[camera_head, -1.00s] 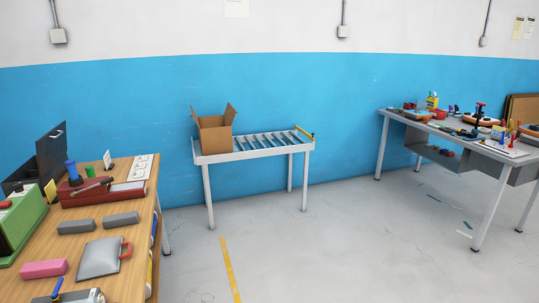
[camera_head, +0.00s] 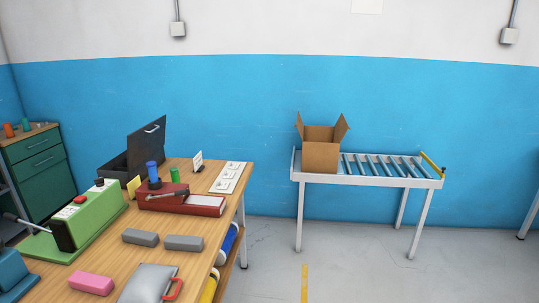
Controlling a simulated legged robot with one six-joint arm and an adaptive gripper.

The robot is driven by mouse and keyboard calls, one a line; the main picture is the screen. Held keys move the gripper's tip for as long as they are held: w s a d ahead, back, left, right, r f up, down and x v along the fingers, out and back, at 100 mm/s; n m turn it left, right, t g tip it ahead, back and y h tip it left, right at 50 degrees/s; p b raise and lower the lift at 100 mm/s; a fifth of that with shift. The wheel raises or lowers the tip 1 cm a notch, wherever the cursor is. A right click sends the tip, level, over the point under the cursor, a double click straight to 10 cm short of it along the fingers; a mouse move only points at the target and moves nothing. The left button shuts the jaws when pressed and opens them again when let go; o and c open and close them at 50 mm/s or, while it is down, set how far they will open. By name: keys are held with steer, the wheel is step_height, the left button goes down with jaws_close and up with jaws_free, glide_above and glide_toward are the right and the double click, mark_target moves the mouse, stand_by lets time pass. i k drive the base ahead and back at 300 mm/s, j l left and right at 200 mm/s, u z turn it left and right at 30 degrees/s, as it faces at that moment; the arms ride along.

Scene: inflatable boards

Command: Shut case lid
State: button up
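A black case (camera_head: 114,166) stands at the far left part of the wooden workbench. Its dark lid (camera_head: 147,142) is up, with a light handle near the top edge. The lower part of the case is partly hidden behind the items on the bench. A grey flat case-like item with a red handle (camera_head: 148,284) lies at the bench's front edge, cut off by the frame. My gripper is not in view.
The wooden workbench (camera_head: 110,238) also holds a green machine (camera_head: 92,218), a red device (camera_head: 180,198), grey blocks and a pink block. A roller table (camera_head: 380,168) bears an open cardboard box (camera_head: 320,150). A green cabinet (camera_head: 38,165) stands at left. The floor between bench and roller table is clear.

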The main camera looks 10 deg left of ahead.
mark_target(141, 144)
steer(key=i+u, duration=0.85)
steer(key=i+l+u, duration=0.15)
steer(key=i+u, duration=0.15)
steer(key=u, duration=0.45)
steer(key=i+l+u, duration=0.3)
steer(key=i+l, duration=0.2)
steer(key=l, duration=0.15)
steer(key=i+l+u, duration=0.1)
steer(key=i+l, duration=0.15)
steer(key=i+l+u, duration=0.15)
steer(key=l, duration=0.35)
steer(key=i+l+u, duration=0.15)
steer(key=l, duration=0.25)
steer(key=i+l+u, duration=0.15)
steer(key=i+l, duration=0.15)
steer(key=i+l+u, duration=0.1)
steer(key=l, duration=0.45)
steer(key=i+l+u, duration=0.15)
steer(key=l, duration=0.35)
